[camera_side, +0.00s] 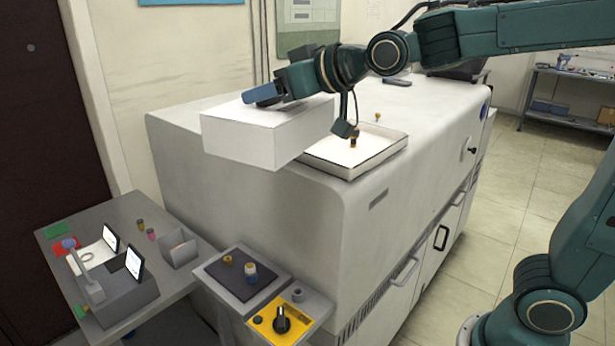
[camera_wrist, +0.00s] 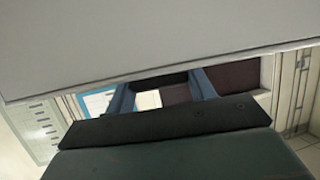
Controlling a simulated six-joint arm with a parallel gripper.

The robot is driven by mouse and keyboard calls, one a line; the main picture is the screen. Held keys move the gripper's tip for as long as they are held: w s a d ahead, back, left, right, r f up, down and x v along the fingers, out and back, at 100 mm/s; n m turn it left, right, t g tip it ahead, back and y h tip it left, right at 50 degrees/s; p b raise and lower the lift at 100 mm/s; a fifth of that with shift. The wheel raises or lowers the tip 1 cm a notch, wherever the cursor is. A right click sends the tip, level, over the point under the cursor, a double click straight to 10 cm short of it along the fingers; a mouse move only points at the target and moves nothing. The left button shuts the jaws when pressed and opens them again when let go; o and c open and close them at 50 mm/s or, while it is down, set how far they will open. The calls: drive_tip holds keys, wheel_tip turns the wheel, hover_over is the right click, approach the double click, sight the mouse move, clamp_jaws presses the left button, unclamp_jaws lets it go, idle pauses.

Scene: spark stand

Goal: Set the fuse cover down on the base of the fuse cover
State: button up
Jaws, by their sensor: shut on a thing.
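The fuse cover (camera_side: 262,135) is a white box. In the side view my gripper (camera_side: 262,95) is shut on it near its upper left edge. The cover appears held above the top of the large white machine, to the left of the base. The base of the fuse cover (camera_side: 345,165) is a shallow white tray on the machine top, with a small dark and yellow part in it. The cover overlaps the tray's left side in the picture; I cannot tell the gap. In the wrist view the cover (camera_wrist: 160,40) fills the top, beyond my gripper's blue fingers (camera_wrist: 162,90).
The large white machine (camera_side: 260,220) has handles on its front. A grey side table (camera_side: 110,260) at lower left bears small fuses and screens. A yellow box with a black knob (camera_side: 282,318) stands nearby. A small brass part (camera_side: 378,117) is behind the tray.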

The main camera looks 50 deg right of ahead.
drive_tip(key=s+a+f+n+g+y, duration=0.1)
drive_tip(key=s+a+f+n+y, duration=0.2)
drive_tip(key=a, duration=0.7)
drive_tip(key=s+a+f+n+g+y, duration=0.2)
drive_tip(key=s+a+f+n+y, duration=0.1)
drive_tip(key=s+a+f, duration=0.4)
drive_tip(key=a+f, duration=0.1)
drive_tip(key=a, duration=0.2)
drive_tip(key=shift+s+a+f+y, duration=0.3)
drive_tip(key=shift+s+a+f, duration=0.05)
drive_tip(key=shift+w, duration=0.1)
